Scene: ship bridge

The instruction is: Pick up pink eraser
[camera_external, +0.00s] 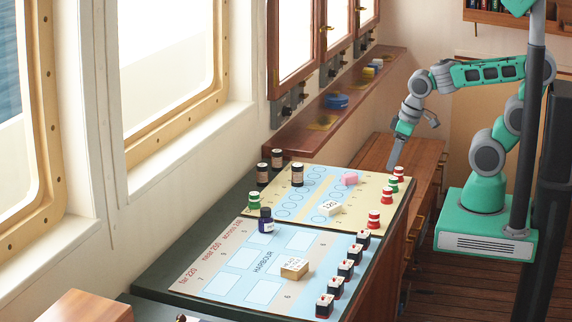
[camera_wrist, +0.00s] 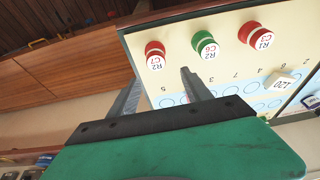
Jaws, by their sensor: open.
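The pink eraser (camera_external: 350,178) lies on the far part of the cream-and-blue game board (camera_external: 365,216), near its back edge. My gripper (camera_external: 412,146) is open and empty, above and to the right of the eraser, beyond the board's back right corner. In the wrist view the two grey fingers of my gripper (camera_wrist: 160,76) stand apart with nothing held. The eraser is not clearly visible there; a finger may hide it.
Red and green pieces, such as a green one (camera_external: 398,172) and a red one (camera_external: 374,219), line the board's right edge. A white block (camera_external: 330,208) marked 120 lies in front of the eraser. Dark bottles (camera_external: 297,174) stand left. A window ledge (camera_external: 318,118) runs behind.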

